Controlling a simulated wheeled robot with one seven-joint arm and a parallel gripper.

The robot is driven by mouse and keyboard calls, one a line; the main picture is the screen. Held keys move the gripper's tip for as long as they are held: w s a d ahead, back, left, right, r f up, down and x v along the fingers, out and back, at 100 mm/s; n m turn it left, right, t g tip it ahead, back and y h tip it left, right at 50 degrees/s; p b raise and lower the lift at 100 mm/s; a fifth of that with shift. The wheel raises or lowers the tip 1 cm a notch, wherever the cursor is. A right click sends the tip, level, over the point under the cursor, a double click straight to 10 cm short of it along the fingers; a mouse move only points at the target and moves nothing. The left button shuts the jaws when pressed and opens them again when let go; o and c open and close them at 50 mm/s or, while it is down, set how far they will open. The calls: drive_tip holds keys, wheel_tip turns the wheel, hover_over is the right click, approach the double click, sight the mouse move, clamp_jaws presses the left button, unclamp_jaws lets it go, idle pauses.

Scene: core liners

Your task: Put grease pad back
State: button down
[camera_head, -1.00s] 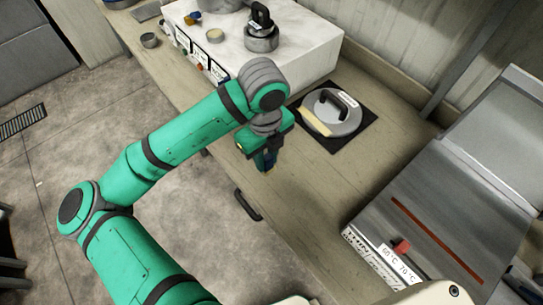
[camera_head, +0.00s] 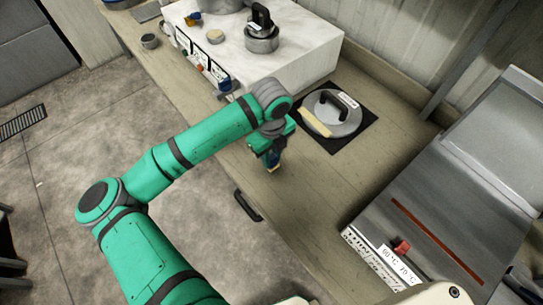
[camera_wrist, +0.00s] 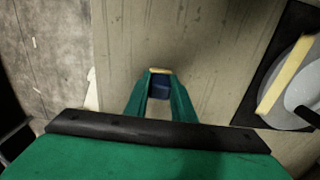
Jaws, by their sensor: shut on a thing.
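My gripper (camera_head: 273,166) is shut on a small dark-blue block with a tan edge (camera_wrist: 161,86), seen between the fingers in the wrist view. I cannot tell for sure that this block is the grease pad. My gripper is over the wooden bench, in front of the round grey plate (camera_head: 345,122). The fingers point down and hide part of the block. A round cream pad (camera_head: 217,34) lies on the white block (camera_head: 300,58) at the back left. A small blue and yellow thing (camera_head: 192,18) is near it.
The grey plate has a black handle and a tan strip (camera_head: 315,122), and lies on a black mat (camera_head: 368,115). A metal unit (camera_head: 450,190) occupies the right. The bench (camera_head: 300,195) between is clear.

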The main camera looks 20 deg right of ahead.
sight(272, 156)
drive_tip(key=shift+f, duration=0.15)
drive_tip(key=c, duration=1.5)
unclamp_jaws()
wheel_tip(272, 156, up, 12)
drive_tip(key=shift+r, duration=0.2)
